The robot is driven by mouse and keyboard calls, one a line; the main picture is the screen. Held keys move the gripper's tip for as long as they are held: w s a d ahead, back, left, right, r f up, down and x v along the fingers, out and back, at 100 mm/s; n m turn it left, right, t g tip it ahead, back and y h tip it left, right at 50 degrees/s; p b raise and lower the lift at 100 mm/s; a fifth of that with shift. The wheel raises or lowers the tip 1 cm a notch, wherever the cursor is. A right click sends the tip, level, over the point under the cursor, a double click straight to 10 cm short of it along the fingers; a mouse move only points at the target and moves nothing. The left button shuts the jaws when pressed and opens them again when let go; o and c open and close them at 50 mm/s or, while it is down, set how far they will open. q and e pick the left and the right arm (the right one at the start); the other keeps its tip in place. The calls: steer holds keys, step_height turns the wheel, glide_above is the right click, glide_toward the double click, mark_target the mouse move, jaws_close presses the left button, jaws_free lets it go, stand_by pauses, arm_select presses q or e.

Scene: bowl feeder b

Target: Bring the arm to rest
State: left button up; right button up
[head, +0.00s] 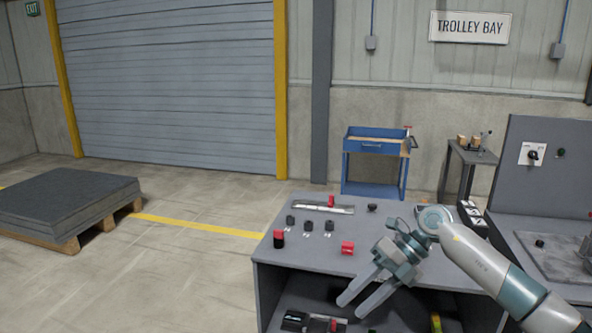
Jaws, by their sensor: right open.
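My right arm (480,262) comes in from the lower right over the grey workbench (300,257). My right gripper (358,299) is open, with its two long grey fingers apart and nothing seen between them. It points down and to the left, over the front part of the bench. A red block (347,247) lies on the bench top just to the left of the gripper body, apart from it. My left gripper is not in view.
Several small black and red parts (279,239) stand on the bench's left side, near a metal strip (322,207). A grey panel (545,165) rises at the right. A blue trolley (374,146) stands behind. A pallet with grey sheets (65,200) lies left, with open floor between.

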steer(key=w+a+f+m+t+y, duration=0.3)
steer(key=a+f+m+t+y, duration=0.55)
steer(key=f+m, duration=0.35)
steer(key=s+d+f+m+t+h, duration=0.25)
steer(key=f+m, duration=0.25)
steer(key=f, duration=0.4)
steer(key=s+d+f+m+t+h, duration=0.1)
steer(key=d+f+m+t+h, duration=0.2)
steer(key=f+m, duration=0.35)
steer(key=s+d+f+m+t+h, duration=0.1)
steer(key=d+f+m+t+h, duration=0.15)
steer(key=f, duration=0.85)
steer(key=s+d+f+m+g+h, duration=0.2)
steer(key=s+d+f+m+h, duration=0.15)
steer(key=s+f, duration=0.65)
steer(key=s+d+f+m+g+h, duration=0.2)
steer(key=s+d+f+m+h, duration=0.15)
steer(key=s+f, duration=0.6)
steer(key=s+f+m+g, duration=0.1)
steer(key=s+f, duration=0.3)
steer(key=s, duration=0.4)
steer(key=s+f+m+g, duration=0.1)
steer(key=s+f+g, duration=0.2)
steer(key=s, duration=0.6)
steer(key=s+f+m+g+h, duration=0.1)
steer(key=s+f, duration=0.3)
steer(key=s, duration=0.4)
steer(key=shift+s+d+f+m+g, duration=0.25)
steer(key=shift+f+m+g, duration=0.05)
steer(key=shift+g, duration=0.15)
